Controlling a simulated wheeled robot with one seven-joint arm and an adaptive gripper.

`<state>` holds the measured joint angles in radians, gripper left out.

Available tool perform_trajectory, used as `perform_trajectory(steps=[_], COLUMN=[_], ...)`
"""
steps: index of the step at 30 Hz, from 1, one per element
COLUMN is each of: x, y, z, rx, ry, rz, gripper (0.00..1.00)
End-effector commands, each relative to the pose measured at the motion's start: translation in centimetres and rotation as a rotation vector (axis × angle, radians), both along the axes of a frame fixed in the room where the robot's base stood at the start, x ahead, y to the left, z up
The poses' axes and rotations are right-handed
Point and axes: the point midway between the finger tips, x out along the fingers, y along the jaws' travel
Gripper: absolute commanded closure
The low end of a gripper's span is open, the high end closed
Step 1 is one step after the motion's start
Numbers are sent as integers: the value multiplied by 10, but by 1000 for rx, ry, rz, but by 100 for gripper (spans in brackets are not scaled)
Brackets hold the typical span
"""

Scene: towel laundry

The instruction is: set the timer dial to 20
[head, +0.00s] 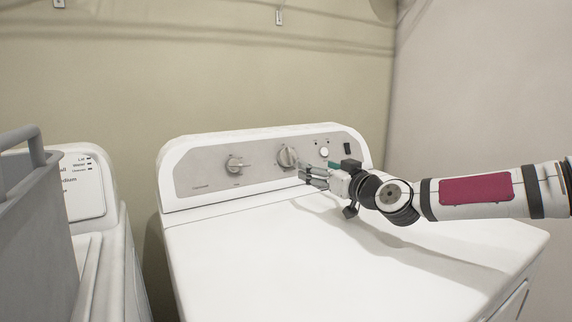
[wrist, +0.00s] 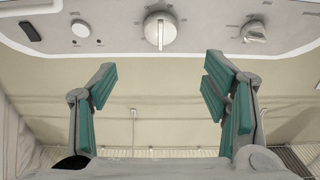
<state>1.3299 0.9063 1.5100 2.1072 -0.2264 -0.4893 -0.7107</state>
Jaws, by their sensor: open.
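A control panel (head: 210,173) stands at the back of a white machine. It has a large round dial (head: 287,156) at its middle and a smaller knob (head: 235,164) to the left. The labels are too small to read, so I cannot tell which is the timer or any setting. The wrist view is inverted and shows the large dial (wrist: 160,31) at top centre, its grip bar upright, and the smaller knob (wrist: 254,32) at right. My gripper (head: 303,178) is open and empty, just below and right of the large dial, apart from it. Its teal-padded fingers are spread (wrist: 160,75).
A round white button (head: 324,152) and a black switch (head: 347,149) sit on the panel's right. The machine's white top (head: 270,260) is clear below my arm. A grey basket (head: 35,235) and another white machine (head: 85,190) are at left.

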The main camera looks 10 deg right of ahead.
Motion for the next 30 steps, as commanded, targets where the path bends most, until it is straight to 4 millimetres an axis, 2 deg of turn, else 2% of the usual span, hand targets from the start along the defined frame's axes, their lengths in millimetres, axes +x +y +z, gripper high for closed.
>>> perform_trajectory(steps=[4, 8, 21, 25, 30], x=[9, 27, 104, 120, 129], y=[3, 10, 35, 39, 43], z=[0, -1, -1, 0, -1], rx=[2, 1, 2, 1, 1], ry=[-3, -3, 0, -1, 0], rz=[1, 1, 2, 0, 1], gripper=[31, 31, 31, 31, 31])
